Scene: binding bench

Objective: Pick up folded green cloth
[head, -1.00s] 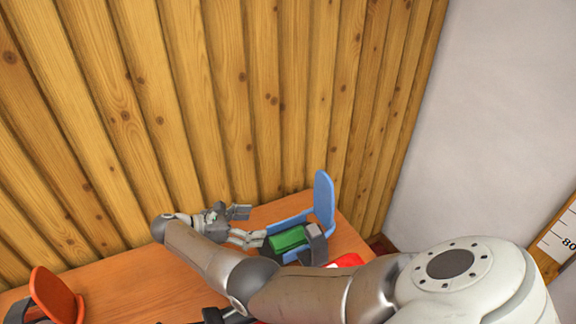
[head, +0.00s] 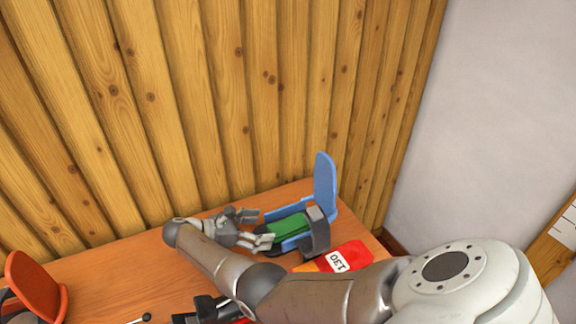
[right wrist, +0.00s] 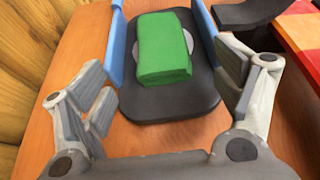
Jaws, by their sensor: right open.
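The folded green cloth (head: 287,229) lies near the right end of the orange-brown bench, between a blue upright piece and a dark grey one. In the right wrist view the green cloth (right wrist: 163,48) is a thick block on a dark rounded plate (right wrist: 170,108). My right gripper (head: 262,228) is open, its fingers pointing at the cloth from the left. In the right wrist view my right gripper (right wrist: 165,85) has one finger on each side of the plate's near end, with nothing between the pads. My left gripper is not clearly seen.
An orange bookend (head: 36,285) stands far left. A plank wall (head: 180,100) backs the bench.

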